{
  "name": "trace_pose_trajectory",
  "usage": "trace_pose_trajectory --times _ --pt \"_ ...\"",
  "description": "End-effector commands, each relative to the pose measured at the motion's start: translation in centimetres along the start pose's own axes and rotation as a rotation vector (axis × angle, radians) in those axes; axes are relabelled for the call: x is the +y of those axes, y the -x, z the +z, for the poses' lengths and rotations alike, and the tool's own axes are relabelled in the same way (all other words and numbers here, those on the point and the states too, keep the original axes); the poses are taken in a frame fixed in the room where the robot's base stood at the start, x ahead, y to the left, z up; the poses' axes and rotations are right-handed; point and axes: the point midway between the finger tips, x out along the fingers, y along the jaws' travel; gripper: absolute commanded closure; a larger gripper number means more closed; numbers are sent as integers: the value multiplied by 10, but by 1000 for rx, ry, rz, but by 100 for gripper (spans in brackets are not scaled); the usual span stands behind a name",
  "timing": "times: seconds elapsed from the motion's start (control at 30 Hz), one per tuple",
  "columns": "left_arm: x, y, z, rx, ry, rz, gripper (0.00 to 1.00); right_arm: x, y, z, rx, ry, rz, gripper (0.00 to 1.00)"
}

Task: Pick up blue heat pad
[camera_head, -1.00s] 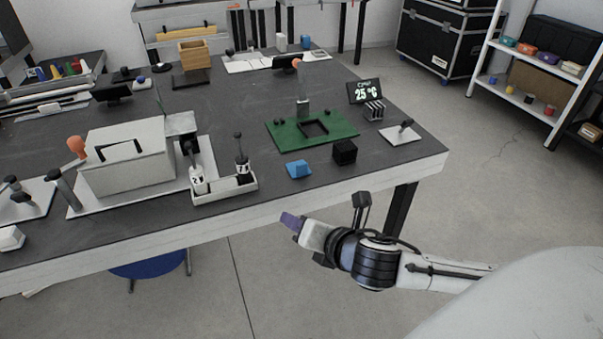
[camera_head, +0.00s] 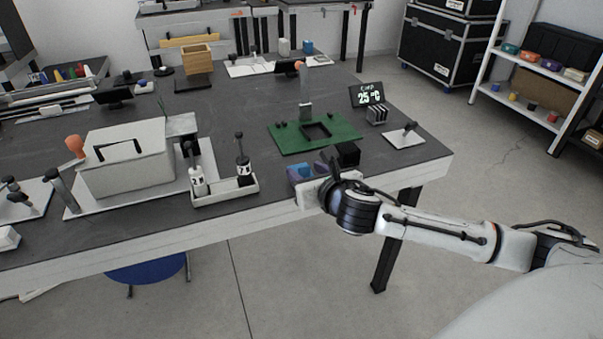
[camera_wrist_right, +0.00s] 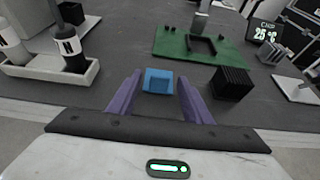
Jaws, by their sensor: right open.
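The blue heat pad (camera_wrist_right: 158,81) is a small blue block on the dark table, near its front edge. In the head view the heat pad (camera_head: 294,172) is partly hidden by my right gripper (camera_head: 306,171). In the right wrist view my right gripper (camera_wrist_right: 160,98) is open, with its two purple fingers pointing toward the heat pad from either side. The heat pad lies around the fingertips, between their lines; whether the fingers touch it I cannot tell. My left gripper is not in view.
A black ribbed block (camera_wrist_right: 232,83) stands close to the right finger. A green board (camera_head: 330,135) with a stand lies behind. A white tray with bottles (camera_head: 226,191) is to the left. A temperature display (camera_head: 367,93) stands at the back right.

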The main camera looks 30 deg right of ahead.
Motion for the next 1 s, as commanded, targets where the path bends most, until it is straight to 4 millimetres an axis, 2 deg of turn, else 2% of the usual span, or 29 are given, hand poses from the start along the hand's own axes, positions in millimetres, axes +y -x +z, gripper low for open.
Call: trace_pose_trajectory --times 0.1,0.37,0.5,0.53,0.77,0.87,1.0 --pt "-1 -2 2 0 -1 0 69 1 -12 -1 1 -1 1 55" --pt "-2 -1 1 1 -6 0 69 1 -14 0 1 0 2 55" --pt "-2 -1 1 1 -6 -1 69 1 -14 0 1 0 2 78" --pt "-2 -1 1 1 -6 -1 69 1 -14 0 1 0 2 81" --pt "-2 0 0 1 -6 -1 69 1 -14 1 0 0 2 82" --pt "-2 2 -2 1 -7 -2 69 1 -10 10 -3 0 2 82" --pt "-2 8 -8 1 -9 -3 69 0 -1 35 -6 1 2 82"
